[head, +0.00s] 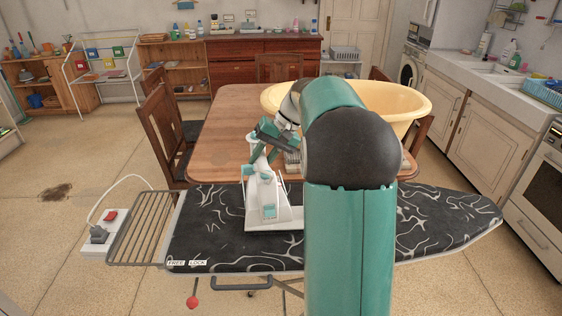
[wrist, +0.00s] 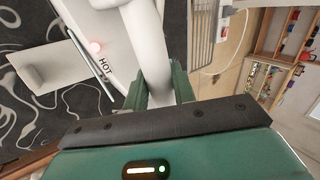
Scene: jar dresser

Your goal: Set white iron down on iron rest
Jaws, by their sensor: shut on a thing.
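The white iron (head: 286,213) with teal parts is over the left-middle of the dark patterned ironing board (head: 212,222). I cannot tell whether it touches the cover. My gripper (head: 262,150) is shut on its handle; in the wrist view the white handle (wrist: 148,42) passes between my green fingers (wrist: 160,92). A "HOT" label and a lit pinkish lamp show on the iron's body there. The iron rest (head: 146,228) is a bare metal wire rack at the board's left end, left of the iron. Part of it shows in the wrist view (wrist: 203,30). My arm hides part of the board.
A white socket box (head: 101,233) with a red switch and a cable sits left of the rest. A wooden table (head: 222,130) with a yellow basin (head: 405,100) stands behind the board, with chairs around it. The board between iron and rest is clear.

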